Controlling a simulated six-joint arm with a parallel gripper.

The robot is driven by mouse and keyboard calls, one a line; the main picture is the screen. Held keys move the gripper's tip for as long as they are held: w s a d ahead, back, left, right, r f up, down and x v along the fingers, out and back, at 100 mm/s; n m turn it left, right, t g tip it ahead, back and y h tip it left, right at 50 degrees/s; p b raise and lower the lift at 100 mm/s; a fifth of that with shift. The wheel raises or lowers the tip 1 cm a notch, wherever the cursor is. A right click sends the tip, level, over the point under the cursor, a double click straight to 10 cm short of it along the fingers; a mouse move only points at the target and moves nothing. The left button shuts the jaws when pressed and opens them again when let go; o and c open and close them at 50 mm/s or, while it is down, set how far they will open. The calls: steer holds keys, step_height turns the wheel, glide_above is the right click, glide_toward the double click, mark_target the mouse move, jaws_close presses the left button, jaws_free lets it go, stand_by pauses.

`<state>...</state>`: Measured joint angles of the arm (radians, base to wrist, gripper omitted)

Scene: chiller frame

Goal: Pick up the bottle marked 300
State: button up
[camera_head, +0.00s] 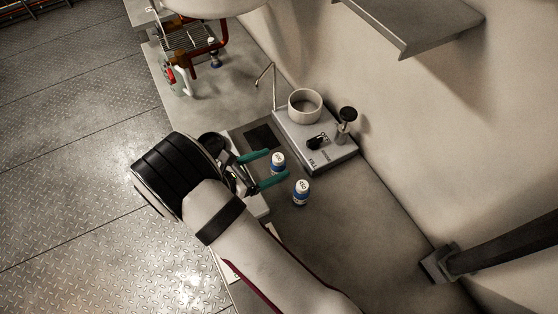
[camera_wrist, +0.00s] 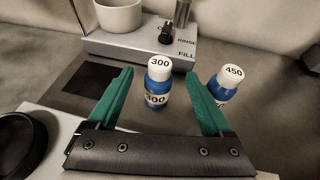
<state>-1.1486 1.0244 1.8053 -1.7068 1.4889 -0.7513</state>
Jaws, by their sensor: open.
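The bottle marked 300 (camera_wrist: 157,82) is a small blue bottle with a white cap and white label. It stands upright on the grey counter, and in the head view it shows near the fingertips (camera_head: 278,163). My gripper (camera_wrist: 162,85) has two green fingers, open, with the 300 bottle in the gap between their tips in the wrist view. In the head view my gripper (camera_head: 263,168) reaches in from the left. I cannot tell from these views whether the fingers touch the bottle. A similar bottle marked 450 (camera_wrist: 228,84) stands to the right, outside the right finger; the head view shows it too (camera_head: 301,194).
A grey unit lettered RINSE and FILL (camera_head: 317,163) stands behind the bottles, with a white bowl (camera_head: 305,107) on it. A dark square pad (camera_head: 262,137) lies on the counter. A wall shelf (camera_head: 415,22) overhangs at upper right. The counter right of the 450 bottle is clear.

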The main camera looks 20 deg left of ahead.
steer(key=x, duration=0.3)
steer(key=f+x, duration=0.1)
steer(key=x, duration=0.2)
steer(key=shift+w+f, duration=0.15)
jaws_close()
